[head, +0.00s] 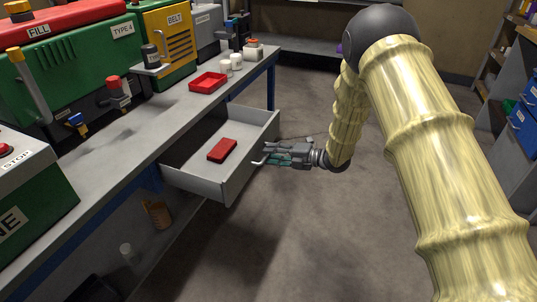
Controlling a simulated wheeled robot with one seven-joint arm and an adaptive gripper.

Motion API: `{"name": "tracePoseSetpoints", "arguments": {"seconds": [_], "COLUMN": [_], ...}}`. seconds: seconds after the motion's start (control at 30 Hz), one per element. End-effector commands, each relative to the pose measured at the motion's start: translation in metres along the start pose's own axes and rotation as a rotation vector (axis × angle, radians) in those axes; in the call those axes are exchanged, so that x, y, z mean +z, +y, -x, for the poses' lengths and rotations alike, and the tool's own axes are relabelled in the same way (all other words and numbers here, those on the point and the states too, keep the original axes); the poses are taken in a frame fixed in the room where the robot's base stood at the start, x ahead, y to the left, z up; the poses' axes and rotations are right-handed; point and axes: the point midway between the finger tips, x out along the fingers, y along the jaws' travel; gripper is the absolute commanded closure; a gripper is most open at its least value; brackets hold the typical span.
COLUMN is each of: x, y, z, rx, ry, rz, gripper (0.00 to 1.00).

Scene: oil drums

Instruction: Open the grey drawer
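The grey drawer (239,179) stands pulled out from under the workbench, with its inside showing. A red box-like object (222,150) lies in it. The drawer's pale handle (258,162) sticks out from its front panel. My gripper (268,154) is at the drawer front, by the handle, reaching in from the right. The fingers point left toward the panel. They are small in this view, and I cannot tell whether they close on the handle or only lie beside it.
The workbench (112,157) carries a red tray (208,82), white cups (231,64) and green and yellow machines (85,62). A cabinet with blue drawers (525,112) stands at the far right. The floor (290,240) in front of the drawer is clear.

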Motion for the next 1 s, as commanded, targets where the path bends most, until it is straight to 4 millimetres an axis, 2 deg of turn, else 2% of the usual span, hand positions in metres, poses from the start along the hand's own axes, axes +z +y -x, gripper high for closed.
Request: {"name": "tracePoseSetpoints", "arguments": {"seconds": [0.3,0.5,0.7,1.0], "x": [0.001,0.001,0.000,0.000], "y": [0.000,0.000,0.000,0.000], "z": [0.059,0.086,0.098,0.099], "rx": [0.000,0.001,0.001,0.001], "ry": [-0.002,-0.001,0.000,0.001], "rz": [0.000,0.000,0.000,0.000], "gripper": [0.68,0.68,0.68,0.68]}}
